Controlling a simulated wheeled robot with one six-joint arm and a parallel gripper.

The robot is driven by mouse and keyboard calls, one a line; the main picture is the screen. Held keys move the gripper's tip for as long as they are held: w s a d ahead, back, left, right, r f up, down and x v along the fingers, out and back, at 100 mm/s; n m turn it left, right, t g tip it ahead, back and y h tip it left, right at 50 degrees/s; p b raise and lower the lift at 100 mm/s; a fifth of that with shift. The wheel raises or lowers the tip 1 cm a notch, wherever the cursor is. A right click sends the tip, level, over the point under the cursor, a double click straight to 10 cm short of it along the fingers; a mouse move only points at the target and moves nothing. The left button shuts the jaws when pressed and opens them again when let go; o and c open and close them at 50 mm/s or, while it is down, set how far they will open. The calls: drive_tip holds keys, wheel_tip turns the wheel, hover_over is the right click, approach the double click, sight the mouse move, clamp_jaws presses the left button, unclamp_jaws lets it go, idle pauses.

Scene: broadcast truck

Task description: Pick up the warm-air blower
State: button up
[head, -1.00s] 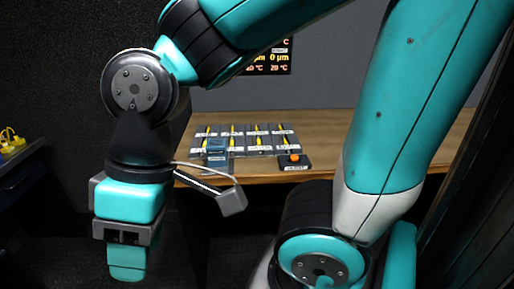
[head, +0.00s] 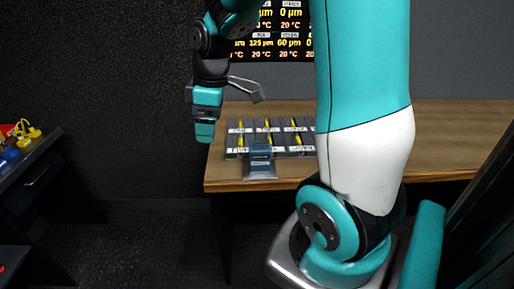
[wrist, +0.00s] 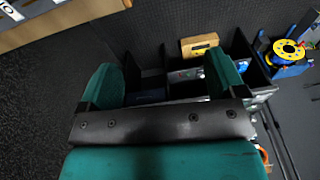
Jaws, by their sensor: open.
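I cannot pick out a warm-air blower for certain in either view. My gripper (head: 205,128) hangs left of the bench's tool rack in the head view, apart from it. In the wrist view my gripper (wrist: 163,78) shows two teal fingers spread wide with nothing held between them. Beyond the fingers are dark open bins and a yellow box (wrist: 199,44), some distance away.
A wooden bench (head: 225,176) carries a labelled rack with yellow pieces and a blue block (head: 260,152). A dark cabinet (head: 38,158) at left holds yellow, blue and red items. A yellow reel (wrist: 288,50) sits at right. Dark floor lies between cabinet and bench.

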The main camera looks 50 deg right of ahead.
drive_tip(key=g+h+p, duration=0.1)
drive_tip(key=p, duration=0.1)
hover_over(261, 145)
wheel_tip(261, 145, down, 2)
drive_tip(key=f, duration=0.1)
wheel_tip(261, 145, down, 11)
drive_tip(key=shift+r+p, duration=0.2)
drive_tip(key=shift+p, duration=0.95)
drive_tip(key=shift+a+f+p, duration=0.15)
drive_tip(key=shift+f+p, duration=0.45)
drive_tip(key=shift+f, duration=0.95)
drive_tip(key=shift+a+f+p, duration=0.15)
drive_tip(key=shift+f+p, duration=0.4)
drive_tip(key=shift+f, duration=0.95)
drive_tip(key=c, duration=1.2)
drive_tip(key=shift+c, duration=0.2)
